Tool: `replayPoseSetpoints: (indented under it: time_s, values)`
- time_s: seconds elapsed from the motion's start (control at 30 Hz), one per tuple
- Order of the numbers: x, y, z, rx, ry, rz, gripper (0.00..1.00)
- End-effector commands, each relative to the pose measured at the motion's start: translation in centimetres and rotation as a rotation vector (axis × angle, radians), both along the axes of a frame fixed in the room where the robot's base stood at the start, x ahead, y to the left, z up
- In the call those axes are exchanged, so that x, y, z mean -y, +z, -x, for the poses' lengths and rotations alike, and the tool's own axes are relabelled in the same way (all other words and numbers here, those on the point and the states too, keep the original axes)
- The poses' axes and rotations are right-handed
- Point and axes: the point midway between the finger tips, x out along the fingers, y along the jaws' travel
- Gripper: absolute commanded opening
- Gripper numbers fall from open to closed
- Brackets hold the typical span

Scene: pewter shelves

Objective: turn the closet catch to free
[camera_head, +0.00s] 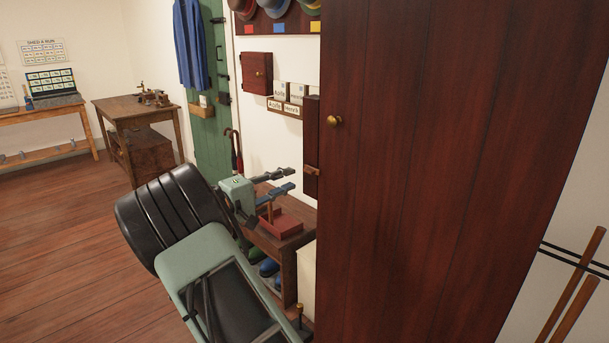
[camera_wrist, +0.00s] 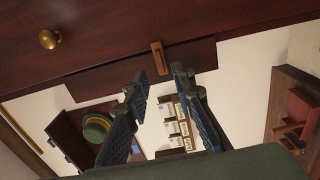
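The closet door (camera_head: 440,170) is a tall dark red-brown wooden panel with a round brass knob (camera_head: 334,120). The catch (camera_head: 312,170) is a small lighter-brown wooden bar at the door's left edge. It lies roughly level, across the door edge and the narrow dark strip beside it. In the wrist view the catch (camera_wrist: 160,58) shows just beyond my fingertips, near the gap between them. My gripper (camera_head: 291,179) is left of the catch, fingers pointing toward it. In the wrist view my gripper (camera_wrist: 161,75) is open and empty, apparently not touching the catch.
A low wooden bench (camera_head: 272,240) with a red tray (camera_head: 281,225) stands below my gripper. A small red wall cabinet (camera_head: 257,73) and a shelf of labelled boxes (camera_head: 287,106) are on the wall behind. Wooden handles (camera_head: 575,290) stand at right. The floor at left is clear.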

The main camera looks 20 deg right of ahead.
Motion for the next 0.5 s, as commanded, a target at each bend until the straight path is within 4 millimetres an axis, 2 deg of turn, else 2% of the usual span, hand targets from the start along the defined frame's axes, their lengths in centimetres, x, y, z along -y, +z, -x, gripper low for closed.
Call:
replayPoseSetpoints:
  time_s: [0.03, 0.2, 0.3, 0.5]
  values:
    - [1.2, 0.0, -0.3, 0.0, -0.003, 0.001, 0.23]
    - [3.9, 0.0, -1.3, 0.0, -0.001, 0.001, 0.23]
    - [5.0, 0.0, -1.8, 0.001, -0.001, 0.001, 0.23]
    - [6.0, 0.0, -2.2, 0.001, 0.0, 0.0, 0.23]
